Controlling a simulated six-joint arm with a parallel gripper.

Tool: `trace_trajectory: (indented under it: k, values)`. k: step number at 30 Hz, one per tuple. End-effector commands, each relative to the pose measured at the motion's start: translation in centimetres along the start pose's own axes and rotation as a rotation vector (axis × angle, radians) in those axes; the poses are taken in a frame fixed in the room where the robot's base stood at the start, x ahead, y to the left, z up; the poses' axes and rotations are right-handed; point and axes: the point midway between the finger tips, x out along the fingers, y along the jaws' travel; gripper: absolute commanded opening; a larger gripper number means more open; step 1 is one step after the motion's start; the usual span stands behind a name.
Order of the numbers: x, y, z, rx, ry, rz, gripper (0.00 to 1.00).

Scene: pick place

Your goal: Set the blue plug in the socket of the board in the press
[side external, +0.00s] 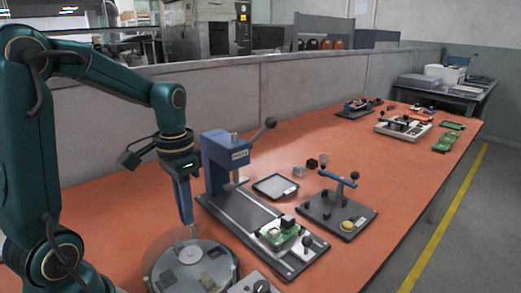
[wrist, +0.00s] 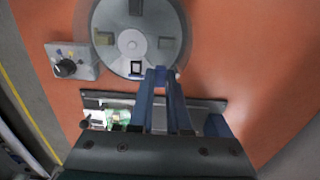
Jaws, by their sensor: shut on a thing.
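The green board (side external: 279,232) lies on the base plate of the blue press (side external: 215,160), to the right of my gripper. Dark blocks stand on the board. The board also shows in the wrist view (wrist: 115,115), partly hidden; its socket is not clear.
The turntable carries several small blocks. A knob box (wrist: 70,62) stands beside it. A dark tray (side external: 274,187) and a fixture with a blue lever (side external: 338,208) stand beyond the press. The press's lever (side external: 262,130) sticks out to the right.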

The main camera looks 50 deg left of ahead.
Motion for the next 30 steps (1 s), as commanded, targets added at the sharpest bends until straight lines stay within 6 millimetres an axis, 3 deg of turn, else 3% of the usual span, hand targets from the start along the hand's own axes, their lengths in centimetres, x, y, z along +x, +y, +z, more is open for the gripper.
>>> trace_trajectory:
  k: [3,9,17,23,30]
  values:
    - [-1.4,-2.0,1.3,-0.010,0.005,-0.003,0.00]
    - [-3.0,-4.2,2.7,-0.005,0.002,-0.002,0.00]
    - [-3.9,-5.2,3.7,-0.049,0.000,0.000,0.00]
    - [-5.7,-6.4,1.6,-0.180,0.001,-0.001,0.00]
    - [-6.9,-5.8,-3.9,-0.247,-0.001,0.001,0.00]
